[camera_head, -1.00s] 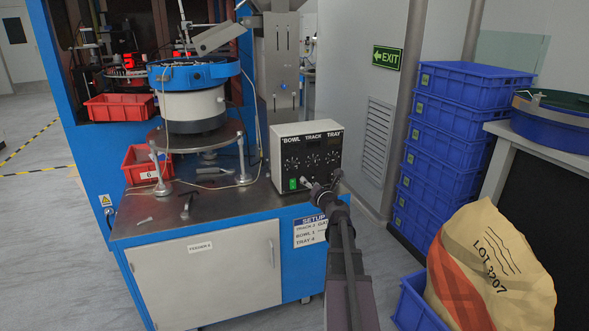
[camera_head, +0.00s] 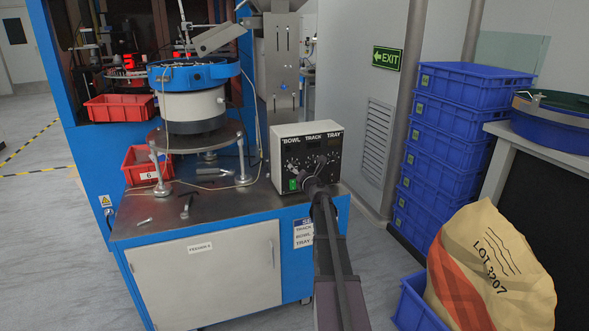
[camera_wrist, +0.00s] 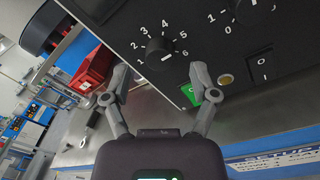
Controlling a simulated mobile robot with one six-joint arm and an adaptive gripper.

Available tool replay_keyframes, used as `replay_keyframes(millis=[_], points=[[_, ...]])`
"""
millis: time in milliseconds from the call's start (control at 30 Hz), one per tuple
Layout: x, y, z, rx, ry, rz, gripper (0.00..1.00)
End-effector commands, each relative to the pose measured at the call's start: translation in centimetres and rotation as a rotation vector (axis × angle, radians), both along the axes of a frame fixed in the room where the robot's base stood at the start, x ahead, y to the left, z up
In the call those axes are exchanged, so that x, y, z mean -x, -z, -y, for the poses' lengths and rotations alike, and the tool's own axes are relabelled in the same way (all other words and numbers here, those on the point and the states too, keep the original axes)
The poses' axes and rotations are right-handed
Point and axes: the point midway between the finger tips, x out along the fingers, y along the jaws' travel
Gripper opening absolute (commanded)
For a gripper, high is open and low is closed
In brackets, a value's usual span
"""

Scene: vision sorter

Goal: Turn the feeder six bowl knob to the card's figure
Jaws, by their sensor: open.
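The feeder's control box (camera_head: 282,133) has dials labelled BOWL, TRACK and TRAY. The BOWL knob (camera_wrist: 158,52) is round and black in the wrist view, with white figures around it. A small pale mark shows on its lower right, but I cannot tell its exact setting. My gripper (camera_wrist: 159,80) is open and empty, its fingertips apart on either side, below the knob in the picture. In the head view my gripper (camera_head: 308,184) is in front of the box's lower face. The setup card (camera_head: 303,233) is on the blue cabinet front; my arm hides its figures.
A green switch (camera_wrist: 188,93) and a black rocker switch (camera_wrist: 261,67) lie near my right finger. The bowl feeder (camera_head: 192,100) stands left of the box. A red bin (camera_head: 140,168) and loose tools lie on the metal top. Blue crates (camera_head: 455,130) are stacked right.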

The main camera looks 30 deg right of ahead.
Motion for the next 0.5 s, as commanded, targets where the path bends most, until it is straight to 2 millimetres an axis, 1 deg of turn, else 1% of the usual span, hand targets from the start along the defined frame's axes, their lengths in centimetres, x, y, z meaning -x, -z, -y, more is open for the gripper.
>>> replay_keyframes(millis=[33, 200, 500], points=[[-0.9, 0.0, 0.3, 0.000, 0.000, 0.000, 0.76], [-2.1, 0.0, 0.5, 0.000, 0.000, 0.000, 0.76], [-2.5, 0.0, 0.5, 0.000, 0.000, 0.000, 0.76]])
